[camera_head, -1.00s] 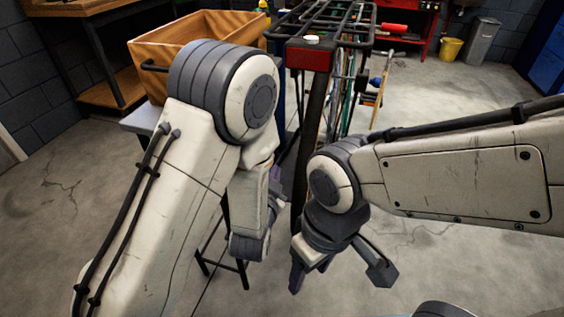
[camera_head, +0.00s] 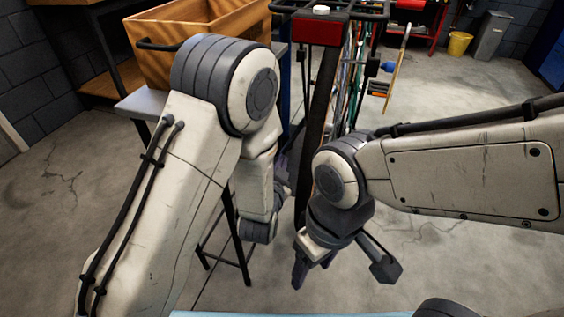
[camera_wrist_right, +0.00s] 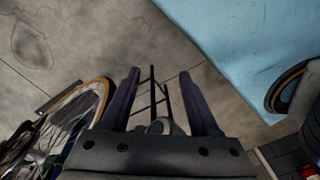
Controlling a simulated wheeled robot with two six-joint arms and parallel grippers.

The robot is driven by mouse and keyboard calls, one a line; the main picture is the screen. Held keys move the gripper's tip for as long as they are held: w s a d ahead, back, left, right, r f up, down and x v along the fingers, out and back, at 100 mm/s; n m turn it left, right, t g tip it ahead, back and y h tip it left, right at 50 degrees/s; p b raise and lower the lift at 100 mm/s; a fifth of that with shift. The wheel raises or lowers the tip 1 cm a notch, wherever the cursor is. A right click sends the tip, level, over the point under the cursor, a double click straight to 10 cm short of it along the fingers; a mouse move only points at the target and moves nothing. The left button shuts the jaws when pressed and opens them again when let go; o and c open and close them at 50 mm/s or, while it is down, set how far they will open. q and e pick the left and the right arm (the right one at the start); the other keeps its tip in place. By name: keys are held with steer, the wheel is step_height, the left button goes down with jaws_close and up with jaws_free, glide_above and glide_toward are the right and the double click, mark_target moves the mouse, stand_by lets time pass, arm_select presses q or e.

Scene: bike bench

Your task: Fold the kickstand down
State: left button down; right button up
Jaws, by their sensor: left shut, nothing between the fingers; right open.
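The bike stands ahead of me, rear end nearest, with its dark rear tyre (camera_head: 322,100) upright below a red box (camera_head: 321,30). I cannot make out the kickstand in either view. My left gripper (camera_head: 283,168) is shut and empty, mostly hidden behind its own wrist, left of the tyre. My right gripper (camera_head: 342,268) is open and empty, low in front of the rear wheel. In the right wrist view, its two dark fingers (camera_wrist_right: 161,98) are spread, with a wheel (camera_wrist_right: 96,108) left of them. Contact with the bike cannot be told.
A wooden crate (camera_head: 190,35) sits on a grey-topped table (camera_head: 140,103) at the left. Thin black legs (camera_head: 243,255) stand below my left wrist. A light blue surface (camera_wrist_right: 255,45) shows in the right wrist view. Floor at the right is open.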

mark_target(286, 150)
arm_select(q)
steer(key=b+x, duration=0.1)
steer(key=x, duration=0.6)
steer(key=shift+w+f, duration=0.1)
steer(key=shift+w, duration=0.15)
